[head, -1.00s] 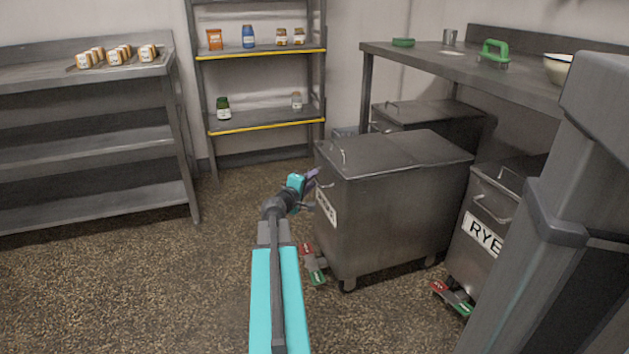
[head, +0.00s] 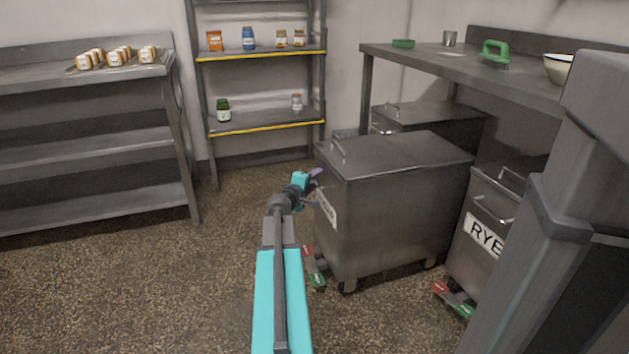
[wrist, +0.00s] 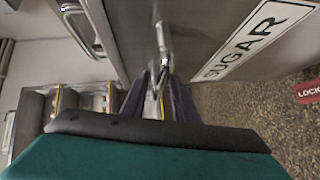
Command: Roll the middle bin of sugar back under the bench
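The middle bin (head: 390,215) is a grey metal bin with a lid, wheels and a white label. The label (wrist: 258,40) reads SUGAR in the wrist view. The bin stands out in front of the bench (head: 470,72), with its label side facing left. My gripper (head: 314,180) is at that side, near the front handle. In the wrist view its two purple fingers (wrist: 160,88) are apart, one on each side of the metal handle (wrist: 163,42). The handle's near end is partly hidden between the fingers; I see no clear grip on it.
A RYE bin (head: 485,230) stands to the right, and another bin (head: 430,112) stands behind under the bench. Red and green pedals (head: 314,268) sit low at the sugar bin's wheel; a red LOCK pedal (wrist: 308,92) shows in the wrist view. Floor at left is clear.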

